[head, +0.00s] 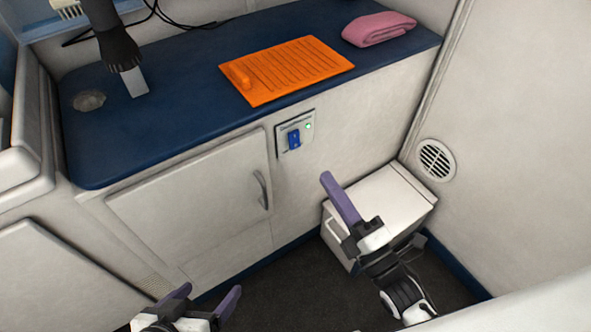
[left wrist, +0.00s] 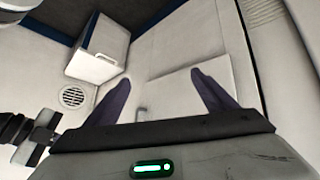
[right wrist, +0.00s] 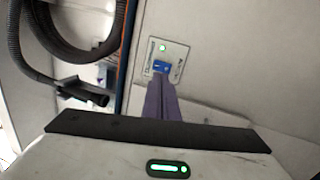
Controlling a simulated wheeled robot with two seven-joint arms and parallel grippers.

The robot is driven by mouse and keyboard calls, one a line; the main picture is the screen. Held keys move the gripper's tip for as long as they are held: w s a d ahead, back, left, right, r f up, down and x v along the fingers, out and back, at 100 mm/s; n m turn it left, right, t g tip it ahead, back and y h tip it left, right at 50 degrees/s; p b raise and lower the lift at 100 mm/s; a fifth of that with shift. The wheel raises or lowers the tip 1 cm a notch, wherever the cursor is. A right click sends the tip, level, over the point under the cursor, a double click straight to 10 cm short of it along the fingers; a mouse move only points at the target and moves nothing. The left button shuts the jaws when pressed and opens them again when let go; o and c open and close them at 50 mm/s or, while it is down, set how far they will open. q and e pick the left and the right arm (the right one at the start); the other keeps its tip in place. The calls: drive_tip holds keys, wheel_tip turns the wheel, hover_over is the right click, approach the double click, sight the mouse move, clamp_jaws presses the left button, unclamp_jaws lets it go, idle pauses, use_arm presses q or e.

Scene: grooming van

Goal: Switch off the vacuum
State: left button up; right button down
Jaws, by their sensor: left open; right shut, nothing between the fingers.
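The vacuum switch (head: 294,139) is a blue rocker on a pale plate (head: 308,117) set in the counter front, with a small lit green light. In the right wrist view the blue switch (right wrist: 161,67) is just beyond my fingertips. My right gripper (head: 327,178) is shut and empty, below and to the right of the switch in the head view, pointing towards it. Its fingers (right wrist: 160,82) overlap the switch's lower edge in the right wrist view; the head view shows a gap. My left gripper (head: 208,291) is open and empty, low in front of the cabinet.
An orange mat (head: 290,70) and folded pink towel (head: 378,28) lie on the blue counter (head: 160,120). A black nozzle (head: 118,48) stands at the left. A cabinet door (head: 190,190) is left of the switch. A white box (head: 390,195) stands behind my right gripper.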

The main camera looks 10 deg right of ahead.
sight(294, 140)
use_arm(q)
drive_tip(key=shift+g+h, duration=0.3)
drive_tip(key=f+b, duration=0.1)
drive_tip(key=d+f+b, duration=0.1)
drive_tip(key=b, duration=0.1)
drive_tip(key=f+b, duration=0.1)
drive_tip(key=shift+d+f, duration=0.3)
drive_tip(key=shift+f, duration=0.05)
use_arm(e)
drive_tip(key=n+t+y, duration=0.1)
drive_tip(key=n, duration=0.2)
drive_tip(key=r+n+t+y, duration=0.1)
drive_tip(key=n+y, duration=0.1)
drive_tip(key=n, duration=0.2)
drive_tip(key=s+n+t+y, duration=0.1)
drive_tip(key=n, duration=0.3)
drive_tip(key=shift+s+r+y, duration=0.1)
drive_tip(key=shift+r+y, duration=0.1)
drive_tip(key=shift+y, duration=0.2)
